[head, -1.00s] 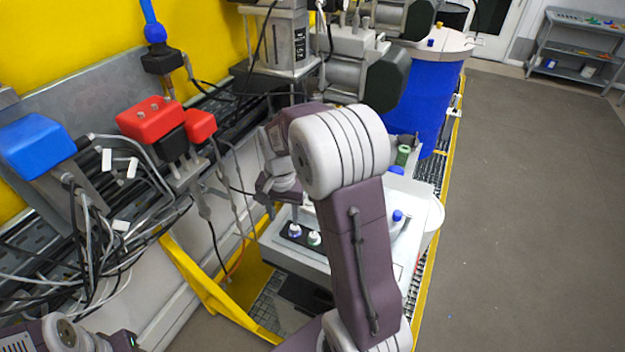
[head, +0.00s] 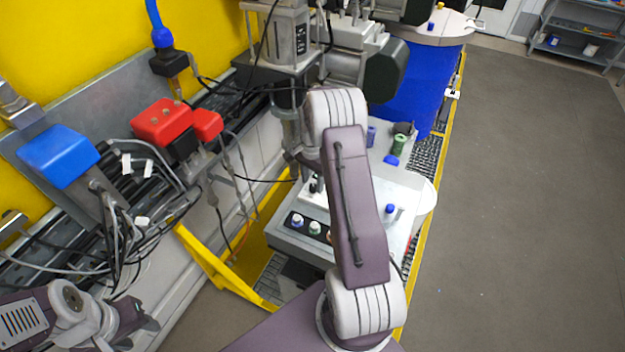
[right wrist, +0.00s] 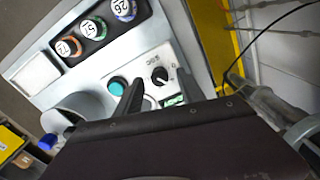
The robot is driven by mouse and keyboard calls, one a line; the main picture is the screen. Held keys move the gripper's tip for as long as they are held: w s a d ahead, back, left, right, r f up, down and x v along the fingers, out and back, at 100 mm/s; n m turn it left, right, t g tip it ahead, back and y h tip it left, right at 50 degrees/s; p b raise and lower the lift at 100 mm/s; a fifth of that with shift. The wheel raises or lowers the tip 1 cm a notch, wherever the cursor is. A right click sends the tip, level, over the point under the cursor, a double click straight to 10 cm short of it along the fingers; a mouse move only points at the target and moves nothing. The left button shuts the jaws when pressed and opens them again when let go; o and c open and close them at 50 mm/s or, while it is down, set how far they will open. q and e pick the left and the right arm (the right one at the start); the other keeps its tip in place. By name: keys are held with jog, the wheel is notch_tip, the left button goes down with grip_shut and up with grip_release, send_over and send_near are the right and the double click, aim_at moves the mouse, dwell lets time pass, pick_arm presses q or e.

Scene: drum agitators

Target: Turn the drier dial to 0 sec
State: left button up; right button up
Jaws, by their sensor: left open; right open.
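The drier dial is a black round knob (right wrist: 159,78) on a light panel in the right wrist view, with small markings around it too small to read. A small green display (right wrist: 173,100) lies just below it. My right gripper (right wrist: 160,94) is open, its two dark fingers on either side of the dial in the picture; I cannot tell whether they touch it. In the head view the drier (head: 285,236) stands below my right arm, which hides the dial and most of that gripper. My left gripper (head: 140,322) is open and empty at the lower left, away from the drier.
A teal button (right wrist: 117,86) sits beside the dial. Several numbered vials stand in a black rack (right wrist: 75,56) on the panel. Red (head: 163,122) and blue (head: 60,155) devices and loose cables are at left. A blue drum (head: 420,85) stands behind; open floor is at right.

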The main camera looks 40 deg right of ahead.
jog(key=shift+s+d+f, duration=0.1)
jog(key=shift+f, duration=0.75)
jog(key=shift+c, duration=0.3)
grip_shut()
